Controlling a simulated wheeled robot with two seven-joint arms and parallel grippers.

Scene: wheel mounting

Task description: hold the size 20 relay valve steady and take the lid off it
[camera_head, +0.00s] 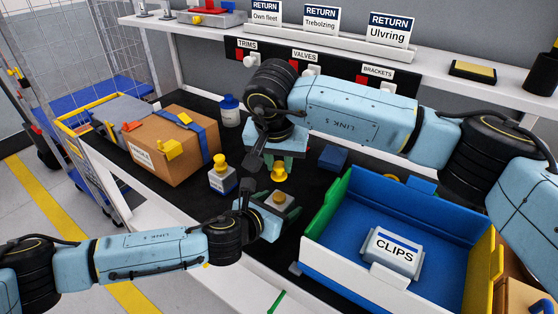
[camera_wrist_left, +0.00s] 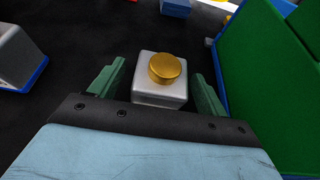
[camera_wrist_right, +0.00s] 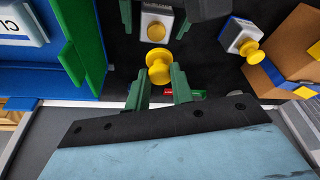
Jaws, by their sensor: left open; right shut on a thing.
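A grey block-shaped valve (camera_head: 281,203) with a round brass top stands on the black mat. My left gripper (camera_wrist_left: 157,74) is open, its green fingers on either side of the valve (camera_wrist_left: 160,97), with a gap visible at least on the right. My right gripper (camera_wrist_right: 160,78) is shut on a yellow knobbed lid (camera_wrist_right: 158,62), which shows in the head view (camera_head: 279,172) behind the valve and apart from it. A second valve (camera_head: 222,179), with a blue-edged label and a yellow lid on, stands to the left. I cannot read any size marking.
A cardboard box (camera_head: 172,146) and a blue-capped bottle (camera_head: 230,111) stand left. A blue block (camera_head: 332,158) lies behind. A shelf (camera_head: 215,30) with signs runs above.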

